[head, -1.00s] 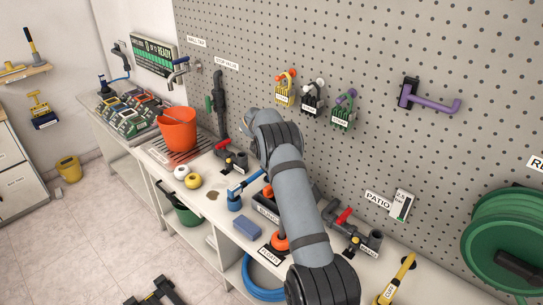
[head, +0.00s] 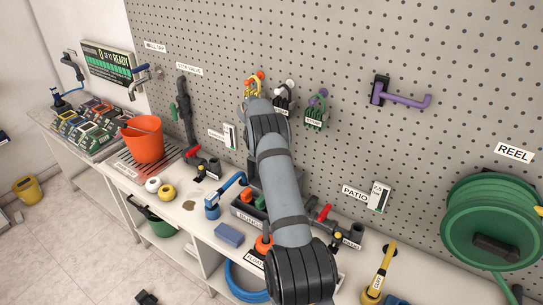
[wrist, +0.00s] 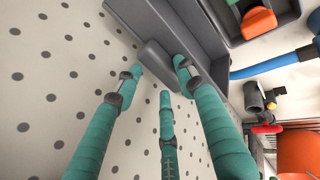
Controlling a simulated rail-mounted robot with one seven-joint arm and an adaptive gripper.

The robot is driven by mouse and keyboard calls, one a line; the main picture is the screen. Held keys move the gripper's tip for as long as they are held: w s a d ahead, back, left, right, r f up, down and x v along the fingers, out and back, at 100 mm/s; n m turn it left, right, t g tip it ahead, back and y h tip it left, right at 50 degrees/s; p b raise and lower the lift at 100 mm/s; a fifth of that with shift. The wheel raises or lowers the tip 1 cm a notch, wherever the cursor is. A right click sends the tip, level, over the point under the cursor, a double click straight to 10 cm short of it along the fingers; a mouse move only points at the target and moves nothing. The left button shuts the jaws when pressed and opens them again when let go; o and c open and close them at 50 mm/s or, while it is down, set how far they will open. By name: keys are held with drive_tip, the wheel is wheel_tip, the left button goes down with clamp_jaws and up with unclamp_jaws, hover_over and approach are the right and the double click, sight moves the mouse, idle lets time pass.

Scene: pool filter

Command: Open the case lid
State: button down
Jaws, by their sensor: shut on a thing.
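The dark grey case (head: 238,206) stands on the bench against the pegboard, with orange and green items inside. In the wrist view its tray (wrist: 262,40) is at the top right, uncovered. The grey lid panel (wrist: 190,28) stands raised beside the tray, towards the pegboard. A grey tab (wrist: 155,52) sticks out from the lid's edge. My gripper (wrist: 157,75) has teal fingers, with their tips around this tab, shut on it. In the head view my arm hides the gripper and most of the lid.
The pegboard (wrist: 45,90) is close beside my fingers. A blue-handled tool (head: 228,187), a blue sponge (head: 229,235) and a valve with a red handle (head: 323,211) stand near the case. An orange bucket (head: 143,140) is farther left.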

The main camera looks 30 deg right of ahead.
drive_tip(key=shift+s+f, duration=0.5)
drive_tip(key=shift+f, duration=0.2)
drive_tip(key=c, duration=1.5)
unclamp_jaws()
drive_tip(key=shift+d, duration=0.1)
drive_tip(key=shift+w+f, duration=0.1)
drive_tip(key=shift+f, duration=0.05)
drive_tip(key=shift+a+r, duration=0.25)
drive_tip(key=shift+r, duration=0.15)
drive_tip(key=v, duration=0.8)
drive_tip(key=w+v, duration=0.1)
drive_tip(key=v, duration=0.3)
drive_tip(key=shift+d+r, duration=0.3)
drive_tip(key=shift+d, duration=0.05)
